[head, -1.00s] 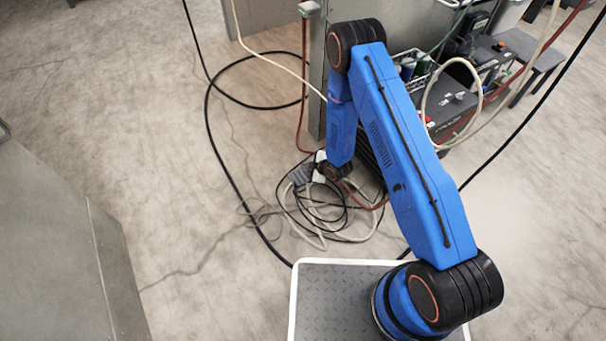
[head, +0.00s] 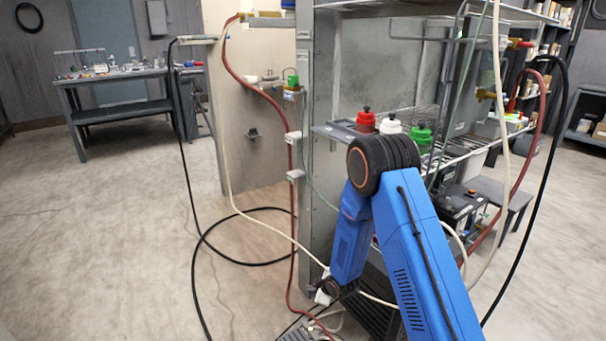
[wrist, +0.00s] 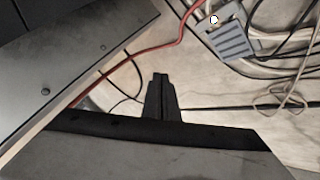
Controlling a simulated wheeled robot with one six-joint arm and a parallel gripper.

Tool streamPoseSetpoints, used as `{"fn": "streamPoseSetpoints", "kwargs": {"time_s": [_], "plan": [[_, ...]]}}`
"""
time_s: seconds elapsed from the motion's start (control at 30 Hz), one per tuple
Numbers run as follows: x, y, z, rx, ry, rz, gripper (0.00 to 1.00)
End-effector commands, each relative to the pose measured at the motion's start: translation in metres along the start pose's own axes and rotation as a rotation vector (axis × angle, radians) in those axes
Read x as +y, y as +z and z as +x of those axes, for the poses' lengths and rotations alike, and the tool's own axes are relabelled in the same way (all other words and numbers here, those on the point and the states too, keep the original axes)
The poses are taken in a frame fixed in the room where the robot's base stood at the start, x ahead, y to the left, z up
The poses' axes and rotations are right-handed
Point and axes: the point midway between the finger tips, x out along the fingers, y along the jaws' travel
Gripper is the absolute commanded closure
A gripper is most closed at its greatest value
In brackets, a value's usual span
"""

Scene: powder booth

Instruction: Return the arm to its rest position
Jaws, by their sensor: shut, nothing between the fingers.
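My gripper (wrist: 160,80) shows in the wrist view as two dark fingers closed together, with nothing between them. It points over the floor, close to the edge of my own base. In the head view my blue arm is folded, with its elbow high and its forearm hanging down to the wrist. The gripper itself is not clear in the head view.
A metal booth with a shelf of red, white and green-capped containers (head: 391,125) stands just behind my arm. Hoses, such as a red hose (head: 289,160), hang there. A grey power strip (wrist: 228,35) and tangled cables lie near my gripper. Open floor lies left; a workbench (head: 115,85) stands far left.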

Motion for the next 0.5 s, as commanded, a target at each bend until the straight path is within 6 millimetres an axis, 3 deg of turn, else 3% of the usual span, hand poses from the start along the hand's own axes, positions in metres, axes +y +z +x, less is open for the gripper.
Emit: {"fn": "streamPoseSetpoints", "kwargs": {"time_s": [0.2, 0.5], "plan": [[0.046, -0.007, -0.064, -0.059, 0.031, 0.091, 1.00], [0.089, -0.008, -0.156, -0.136, 0.065, 0.227, 1.00]]}}
